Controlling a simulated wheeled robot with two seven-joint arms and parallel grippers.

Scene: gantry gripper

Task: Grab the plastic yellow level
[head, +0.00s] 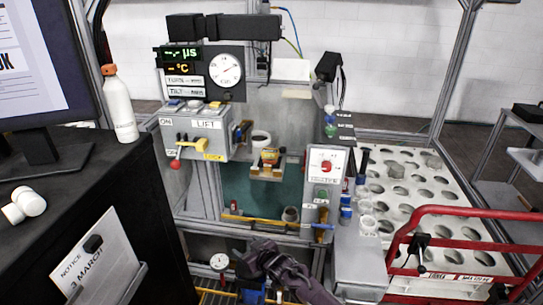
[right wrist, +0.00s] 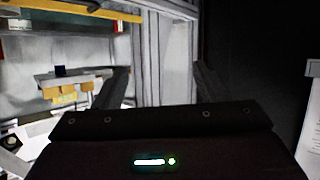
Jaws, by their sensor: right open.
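A long thin yellow bar (head: 262,221) lies along the front edge of the machine's work bay in the head view; it looks like the level, but its details are too small to confirm. My right gripper (head: 243,260) is below and in front of this bar, at the bottom centre, apart from it. In the right wrist view my right gripper (right wrist: 160,82) is open, with nothing between its fingers. A yellow strip (right wrist: 70,14) crosses the top left of that view, above the fingers; I cannot tell whether it is the same bar. My left gripper is not in view.
A grey control box (head: 195,135) with a yellow and red lever stands above the bay. A grey box with a red knob (head: 326,166) is to its right. A white rack with round holes (head: 404,193) and a red rail (head: 455,211) stand at the right. A black cabinet (head: 105,185) fills the left.

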